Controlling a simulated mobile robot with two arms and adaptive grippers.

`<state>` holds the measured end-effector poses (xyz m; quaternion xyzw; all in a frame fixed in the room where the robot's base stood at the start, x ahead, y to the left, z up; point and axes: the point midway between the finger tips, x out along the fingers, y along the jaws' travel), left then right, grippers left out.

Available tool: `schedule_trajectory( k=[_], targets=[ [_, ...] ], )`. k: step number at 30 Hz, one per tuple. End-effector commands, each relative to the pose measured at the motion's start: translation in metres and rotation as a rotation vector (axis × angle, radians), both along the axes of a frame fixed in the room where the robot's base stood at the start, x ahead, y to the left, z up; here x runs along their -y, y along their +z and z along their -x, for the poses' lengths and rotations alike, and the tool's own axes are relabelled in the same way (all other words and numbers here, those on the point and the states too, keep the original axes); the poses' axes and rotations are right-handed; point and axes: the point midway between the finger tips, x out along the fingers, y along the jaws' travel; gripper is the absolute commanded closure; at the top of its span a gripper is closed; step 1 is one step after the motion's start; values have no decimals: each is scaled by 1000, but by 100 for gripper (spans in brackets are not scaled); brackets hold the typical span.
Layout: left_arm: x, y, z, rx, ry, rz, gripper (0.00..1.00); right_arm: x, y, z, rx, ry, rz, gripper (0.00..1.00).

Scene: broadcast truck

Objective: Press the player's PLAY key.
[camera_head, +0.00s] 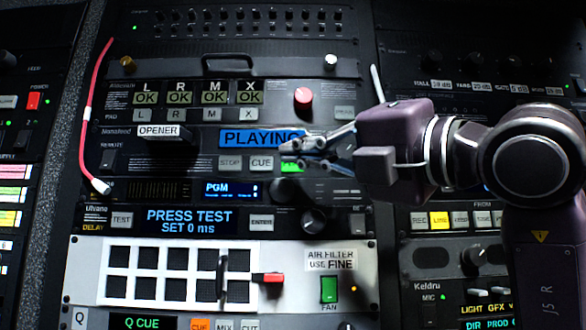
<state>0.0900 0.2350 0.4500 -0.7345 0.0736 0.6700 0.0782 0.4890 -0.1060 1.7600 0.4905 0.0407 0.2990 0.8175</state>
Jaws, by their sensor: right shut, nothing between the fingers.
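The player (205,155) is a dark rack unit in the middle of the head view. Its blue display (250,138) reads PLAYING. A grey STOP key (230,163) and a grey CUE key (261,163) sit below the display. To their right is the PLAY key (291,168), lit green and partly hidden by my fingers. My right gripper (285,154) reaches in from the right, shut and empty, with its fingertips in front of the PLAY key's upper part. I cannot tell whether they touch it. My left gripper is out of view.
A delay unit display (191,221) reads PRESS TEST. A red cable (87,115) hangs at the left. A white filter panel (85,272) is below.

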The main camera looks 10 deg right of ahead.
Motion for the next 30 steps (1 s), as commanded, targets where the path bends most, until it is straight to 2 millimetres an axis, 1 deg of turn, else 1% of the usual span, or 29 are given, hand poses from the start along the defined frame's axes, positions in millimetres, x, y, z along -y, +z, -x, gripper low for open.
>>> schedule_trajectory(
  k=[3, 7, 30],
  targets=[
    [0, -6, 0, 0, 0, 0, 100, -3, -1, 13, 3, 2, 1, 100],
    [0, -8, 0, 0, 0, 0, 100, -4, -1, 19, 0, 1, 0, 100],
    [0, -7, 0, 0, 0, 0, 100, -4, 0, 20, -1, 0, 0, 100]
  ],
)
